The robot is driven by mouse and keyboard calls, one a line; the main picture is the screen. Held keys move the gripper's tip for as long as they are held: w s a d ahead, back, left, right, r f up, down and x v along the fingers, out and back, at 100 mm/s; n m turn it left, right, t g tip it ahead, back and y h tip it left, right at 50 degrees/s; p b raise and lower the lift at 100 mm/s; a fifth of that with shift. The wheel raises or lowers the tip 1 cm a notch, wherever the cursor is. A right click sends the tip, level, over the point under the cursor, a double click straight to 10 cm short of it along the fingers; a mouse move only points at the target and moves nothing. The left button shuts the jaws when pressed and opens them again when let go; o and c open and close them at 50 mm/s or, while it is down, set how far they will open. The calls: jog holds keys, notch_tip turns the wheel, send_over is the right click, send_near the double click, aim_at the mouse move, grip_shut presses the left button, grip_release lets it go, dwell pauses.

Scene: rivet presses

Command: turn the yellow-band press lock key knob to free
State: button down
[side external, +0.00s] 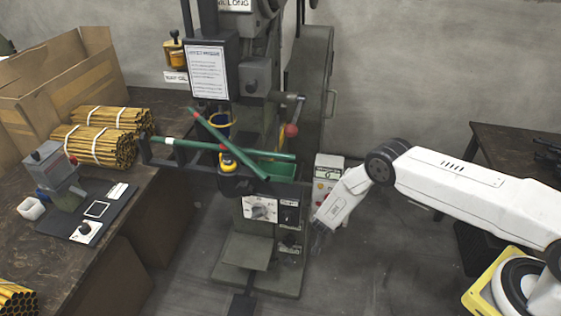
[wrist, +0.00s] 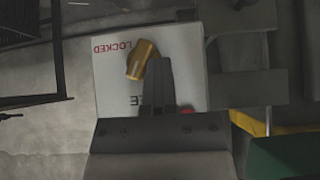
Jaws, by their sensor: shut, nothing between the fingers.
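In the wrist view a white lock plate (wrist: 110,85) shows red LOCKED lettering at its upper left, upside down, and dark letters lower down, partly hidden. A brass key knob (wrist: 140,62) stands on it, its long side tilted, near the LOCKED word. My gripper (wrist: 160,65) is shut and empty, its fingertips just right of the knob. I cannot tell whether they touch it. In the side view my gripper (side external: 320,236) is low, right of the press (side external: 235,140), which has a yellow band (side external: 229,162); the knob cannot be made out there.
A small white control box (side external: 326,178) stands right of the press. Green bars (side external: 225,148) cross at the press. A bench (side external: 150,178) with bundles of yellow rods (side external: 105,145) and a cardboard box (side external: 50,75) is at left. Another dark bench (side external: 515,145) is at right.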

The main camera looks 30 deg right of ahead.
jog(key=shift+s+f, duration=0.1)
jog(key=shift+s, duration=0.2)
jog(key=shift+s+a+r, duration=0.3)
jog(key=shift+s+a, duration=0.5)
jog(key=shift+a, duration=0.05)
jog(key=shift+s+a+r, duration=0.25)
jog(key=shift+s+a, duration=0.55)
jog(key=shift+a, duration=0.05)
jog(key=shift+w+r, duration=0.1)
jog(key=a+r+n+y, duration=0.3)
jog(key=r+n+y, duration=0.15)
jog(key=r, duration=1.85)
jog(key=s+d+r+n+g, duration=0.1)
jog(key=s+r+n, duration=0.1)
jog(key=s+r, duration=0.5)
jog(key=s+d+r+n+g+y, duration=0.1)
jog(key=s+r, duration=0.6)
jog(key=s, duration=0.7)
jog(key=shift+d+r+n+g, duration=0.25)
jog(key=shift+n+g, duration=0.25)
jog(key=shift+n, duration=0.25)
